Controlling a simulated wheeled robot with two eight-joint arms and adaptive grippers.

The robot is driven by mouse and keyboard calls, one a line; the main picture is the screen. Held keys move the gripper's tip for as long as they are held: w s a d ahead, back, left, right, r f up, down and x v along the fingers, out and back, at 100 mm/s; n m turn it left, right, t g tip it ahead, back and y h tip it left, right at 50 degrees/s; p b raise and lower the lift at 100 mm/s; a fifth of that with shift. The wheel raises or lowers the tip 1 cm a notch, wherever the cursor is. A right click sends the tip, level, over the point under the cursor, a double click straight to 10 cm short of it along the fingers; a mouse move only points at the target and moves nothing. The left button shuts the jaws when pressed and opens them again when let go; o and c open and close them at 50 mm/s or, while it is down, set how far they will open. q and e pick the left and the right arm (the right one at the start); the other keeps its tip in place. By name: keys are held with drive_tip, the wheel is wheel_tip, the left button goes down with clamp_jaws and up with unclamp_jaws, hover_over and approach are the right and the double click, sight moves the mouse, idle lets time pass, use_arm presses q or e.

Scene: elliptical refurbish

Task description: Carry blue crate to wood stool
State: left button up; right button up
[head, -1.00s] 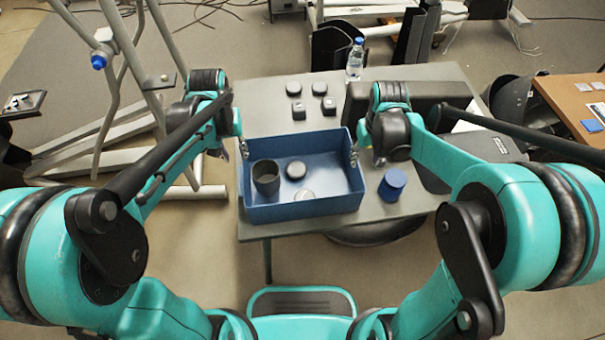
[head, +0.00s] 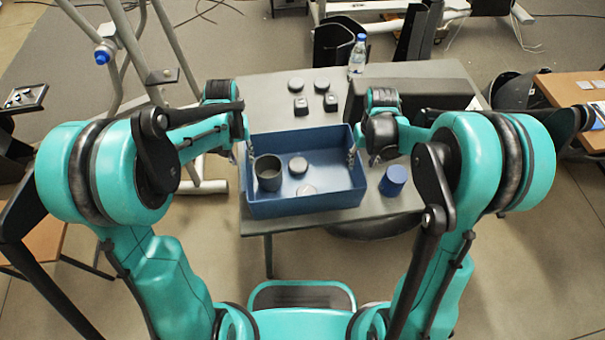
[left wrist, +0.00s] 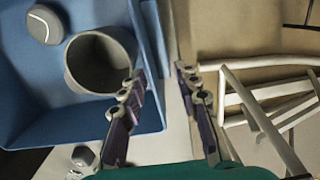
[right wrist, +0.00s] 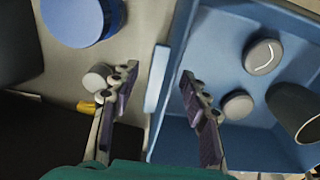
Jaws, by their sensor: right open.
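The blue crate (head: 305,207) stands on the grey table, with a dark cup and several round pucks inside. My left gripper (head: 250,150) is at the crate's left wall. In the left wrist view its open fingers (left wrist: 158,78) lie on either side of that wall. My right gripper (head: 352,156) is at the right wall. In the right wrist view its open fingers (right wrist: 160,75) also lie on either side of the wall. A brown wooden top with thin legs (head: 42,238), perhaps the wood stool, shows at the lower left, partly hidden by my left arm.
A blue cylinder (head: 393,180) stands on the grey table (head: 265,105) just right of the crate. Pucks and small dark blocks, a bottle (head: 357,55) and a dark case (head: 420,90) lie behind. A grey metal frame (head: 185,60) stands left; a wooden table (head: 570,90) stands right.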

use_arm(q)
wheel_tip(320, 180, down, 7)
drive_tip(key=shift+r, duration=0.1)
use_arm(e)
wheel_tip(320, 180, down, 4)
drive_tip(key=shift+f, duration=0.2)
use_arm(q)
drive_tip(key=c, duration=0.6)
use_arm(e)
drive_tip(key=c, duration=0.6)
use_arm(q)
clamp_jaws()
use_arm(e)
clamp_jaws()
